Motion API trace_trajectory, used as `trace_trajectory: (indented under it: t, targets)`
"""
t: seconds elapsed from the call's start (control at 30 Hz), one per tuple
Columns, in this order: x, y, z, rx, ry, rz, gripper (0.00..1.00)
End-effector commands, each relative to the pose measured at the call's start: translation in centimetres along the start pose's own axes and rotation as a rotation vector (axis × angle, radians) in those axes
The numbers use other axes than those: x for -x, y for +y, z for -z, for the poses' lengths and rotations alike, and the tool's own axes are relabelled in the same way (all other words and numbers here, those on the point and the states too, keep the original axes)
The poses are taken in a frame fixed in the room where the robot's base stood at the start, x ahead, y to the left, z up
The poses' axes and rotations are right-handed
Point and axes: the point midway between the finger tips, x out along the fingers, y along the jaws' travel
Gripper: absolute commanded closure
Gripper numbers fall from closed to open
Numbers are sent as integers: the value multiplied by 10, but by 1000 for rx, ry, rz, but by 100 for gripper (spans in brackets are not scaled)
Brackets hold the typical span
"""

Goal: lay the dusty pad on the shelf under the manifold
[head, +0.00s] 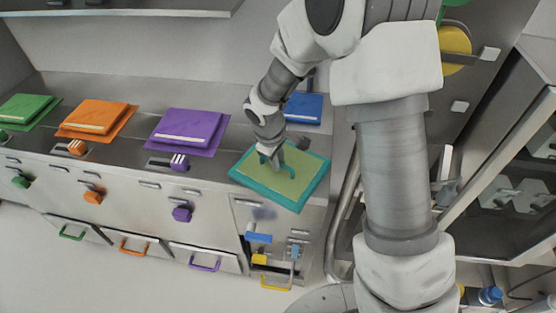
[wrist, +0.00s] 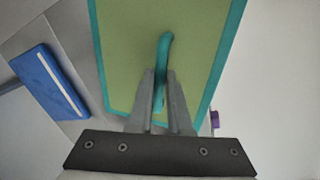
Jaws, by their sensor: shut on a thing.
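The pad (head: 304,186) is a flat olive-green panel with a teal border and a teal handle. My gripper (head: 270,158) is shut on its handle, over the right end of the counter. In the wrist view, the fingers of my gripper (wrist: 162,95) close around the curved teal handle (wrist: 165,50), and the olive face of the pad (wrist: 120,60) fills the upper middle. I cannot tell whether the pad touches the counter or hangs just above it. I cannot make out for certain which part is the manifold or the shelf under it.
The counter (head: 240,137) holds a green pad (head: 27,108), an orange pad (head: 93,116), a purple pad (head: 187,128) and a blue pad (head: 304,108). Coloured knobs and drawer handles line its front. A dark open cabinet (head: 515,180) stands right. A grey ledge (head: 120,13) is at upper left.

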Motion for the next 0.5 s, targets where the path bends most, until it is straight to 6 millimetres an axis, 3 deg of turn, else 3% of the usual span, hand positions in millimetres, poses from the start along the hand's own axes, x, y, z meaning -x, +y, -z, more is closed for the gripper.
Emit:
trace_trajectory:
  t: [0.07,0.1,0.23,0.5]
  targets:
    - [-1,0,0,0,1,-1,100]
    - [-1,0,0,0,0,0,78]
    - [0,0,0,0,0,0,54]
    - [0,0,0,0,1,0,53]
